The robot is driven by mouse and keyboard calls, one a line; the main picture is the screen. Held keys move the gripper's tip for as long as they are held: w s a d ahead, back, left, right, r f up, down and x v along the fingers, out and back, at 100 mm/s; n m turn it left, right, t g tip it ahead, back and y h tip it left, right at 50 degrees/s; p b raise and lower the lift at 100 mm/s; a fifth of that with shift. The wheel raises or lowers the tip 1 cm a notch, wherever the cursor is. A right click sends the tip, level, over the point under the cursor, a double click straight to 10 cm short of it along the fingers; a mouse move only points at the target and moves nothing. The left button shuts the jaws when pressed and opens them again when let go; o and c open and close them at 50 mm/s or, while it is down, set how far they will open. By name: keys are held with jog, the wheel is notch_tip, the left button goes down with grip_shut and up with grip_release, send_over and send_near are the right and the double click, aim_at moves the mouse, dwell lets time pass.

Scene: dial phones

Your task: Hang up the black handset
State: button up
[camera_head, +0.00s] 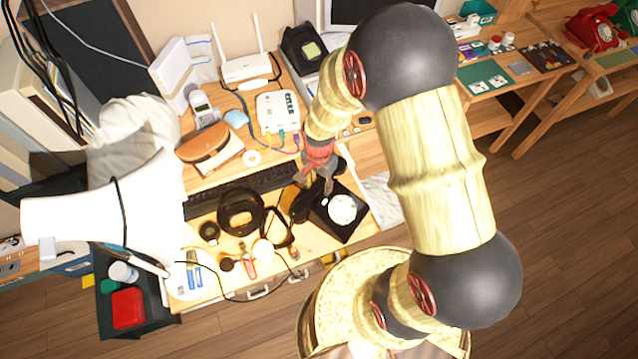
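The black phone base (327,228), with a white dial (343,210), sits on the wooden desk near its front right edge. A dark elongated shape that looks like the black handset (302,205) is at the left side of the base, partly over its edge. I cannot tell whether it rests on the phone or is lifted. My gripper (316,185) is just above the handset and the back left of the phone. Its fingers are small and dark against the black objects, so their opening and any contact are unclear.
A keyboard (262,186) lies behind and left. Black headphones (240,212) and small items crowd the desk left of the phone. A white router (246,68) stands at the back. A red phone (595,28) is on a far-right table. My arm covers the area right of the phone.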

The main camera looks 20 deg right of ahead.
jog(key=shift+o, duration=0.5)
notch_tip(320, 180, up, 12)
dwell(0.4)
dwell(0.4)
jog(key=s+r+n+t, duration=0.2)
jog(key=s+r+n, duration=0.3)
jog(key=r, duration=0.7)
jog(key=s+r+n+t, duration=0.3)
jog(key=s+r+n, duration=0.3)
jog(key=s+r, duration=0.3)
notch_tip(320, 180, up, 4)
jog(key=shift+n+t, duration=0.3)
